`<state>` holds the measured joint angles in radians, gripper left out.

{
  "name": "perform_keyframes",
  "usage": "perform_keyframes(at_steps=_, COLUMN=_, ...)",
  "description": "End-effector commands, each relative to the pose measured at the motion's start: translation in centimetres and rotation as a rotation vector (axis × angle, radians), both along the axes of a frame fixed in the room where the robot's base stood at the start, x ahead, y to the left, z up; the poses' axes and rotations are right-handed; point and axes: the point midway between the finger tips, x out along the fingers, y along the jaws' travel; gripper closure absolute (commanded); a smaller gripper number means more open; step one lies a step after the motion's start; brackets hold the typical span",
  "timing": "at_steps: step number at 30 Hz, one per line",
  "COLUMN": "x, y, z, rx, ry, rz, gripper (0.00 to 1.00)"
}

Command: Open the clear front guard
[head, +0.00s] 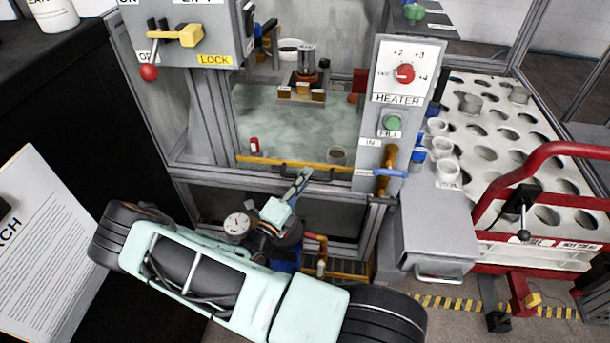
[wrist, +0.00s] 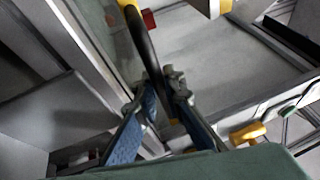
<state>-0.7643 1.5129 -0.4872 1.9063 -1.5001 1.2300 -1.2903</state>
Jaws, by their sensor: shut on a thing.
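The clear front guard (head: 295,128) covers the front opening of the machine, with a yellow strip (head: 258,160) along its lower edge. A dark bar handle (head: 333,169) runs along that strip. My gripper (head: 303,173) reaches the handle from the front and below. In the wrist view the black handle (wrist: 147,48) passes between the two blue-padded fingers of my gripper (wrist: 157,92), which are shut on it. The fingers hide part of the handle. The guard looks down, with its lower edge near the sill.
A heater panel (head: 398,85) with a red knob stands right of the opening, a lever box (head: 190,35) upper left. A blue handle (head: 382,172) juts out right of the guard's edge. A gauge (head: 237,224) and pipes sit below. A white holed rack (head: 500,130) stands right.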

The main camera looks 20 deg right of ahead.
Motion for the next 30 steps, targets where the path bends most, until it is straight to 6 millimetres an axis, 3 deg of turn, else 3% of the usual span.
perform_keyframes(at_steps=7, x=-0.1, y=0.0, z=-0.1, rx=0.001, ry=0.002, rz=-0.002, gripper=1.00)
perform_keyframes(at_steps=8, x=-0.1, y=0.0, z=-0.1, rx=0.001, ry=0.002, rz=-0.002, gripper=0.89)
perform_keyframes(at_steps=12, x=-0.1, y=0.0, z=0.0, rx=0.001, ry=0.002, rz=-0.001, gripper=0.74)
perform_keyframes(at_steps=23, x=-0.2, y=0.4, z=-0.1, rx=0.001, ry=0.001, rz=0.001, gripper=0.73)
perform_keyframes(at_steps=30, x=-2.3, y=3.8, z=-0.8, rx=0.003, ry=0.001, rz=0.003, gripper=0.73)
